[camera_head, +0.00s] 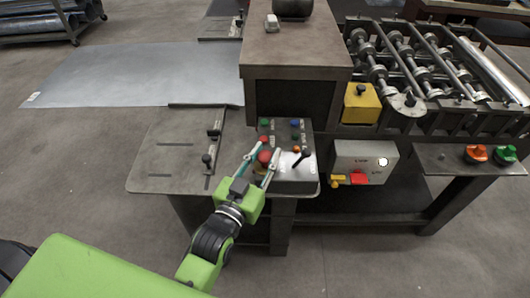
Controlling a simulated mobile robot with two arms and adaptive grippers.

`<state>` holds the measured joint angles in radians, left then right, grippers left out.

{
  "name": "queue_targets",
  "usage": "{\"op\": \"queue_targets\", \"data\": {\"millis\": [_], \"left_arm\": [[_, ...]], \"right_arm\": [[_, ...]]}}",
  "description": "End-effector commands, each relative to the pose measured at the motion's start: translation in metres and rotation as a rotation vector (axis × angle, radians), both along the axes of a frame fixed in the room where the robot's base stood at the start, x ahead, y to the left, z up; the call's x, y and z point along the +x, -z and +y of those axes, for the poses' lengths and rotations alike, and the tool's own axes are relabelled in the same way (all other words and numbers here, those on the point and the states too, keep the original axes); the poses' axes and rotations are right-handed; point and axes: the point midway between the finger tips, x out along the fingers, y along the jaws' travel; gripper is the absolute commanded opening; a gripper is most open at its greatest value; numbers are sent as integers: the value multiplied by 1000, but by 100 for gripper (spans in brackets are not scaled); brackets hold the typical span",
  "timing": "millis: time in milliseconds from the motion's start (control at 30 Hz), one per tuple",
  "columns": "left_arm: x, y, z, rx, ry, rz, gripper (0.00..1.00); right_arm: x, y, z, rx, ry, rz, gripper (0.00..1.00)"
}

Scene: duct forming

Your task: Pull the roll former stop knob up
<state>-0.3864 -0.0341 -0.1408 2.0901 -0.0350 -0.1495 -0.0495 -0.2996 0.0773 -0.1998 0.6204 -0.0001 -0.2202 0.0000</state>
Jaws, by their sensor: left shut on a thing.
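A red round knob (264,157), apparently the stop knob, sits on the roll former's control panel (290,184) at the middle of the head view. My left gripper (263,158) reaches up from below with its two fingers on either side of this knob and is shut on it. The fingers hide part of the knob's sides and base, so I cannot tell how high it stands. My right gripper is not in view.
Beside the knob are a black-handled lever (301,158), an orange knob (296,149) and small coloured buttons. A grey box (362,155) with a red button is to the right. A metal sheet (130,75) lies at the left; rollers (400,55) stand at the back right.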

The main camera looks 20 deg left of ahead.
Motion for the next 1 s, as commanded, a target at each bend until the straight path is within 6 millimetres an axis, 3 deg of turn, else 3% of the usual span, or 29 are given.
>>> {"op": "queue_targets", "data": {"millis": [167, 200, 233, 667, 1000], "left_arm": [[1, -7, 1, -2, -1, -18, 0], [1, -7, 1, -2, -1, -19, 37], [1, -7, 1, -2, -1, -19, 43], [-5, -3, 1, -1, -1, -10, 43], [-65, -2, 7, -1, 0, -7, 43]], "right_arm": [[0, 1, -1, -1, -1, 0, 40], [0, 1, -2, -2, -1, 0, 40], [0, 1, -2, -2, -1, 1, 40], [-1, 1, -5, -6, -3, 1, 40], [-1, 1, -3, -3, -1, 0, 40]]}}
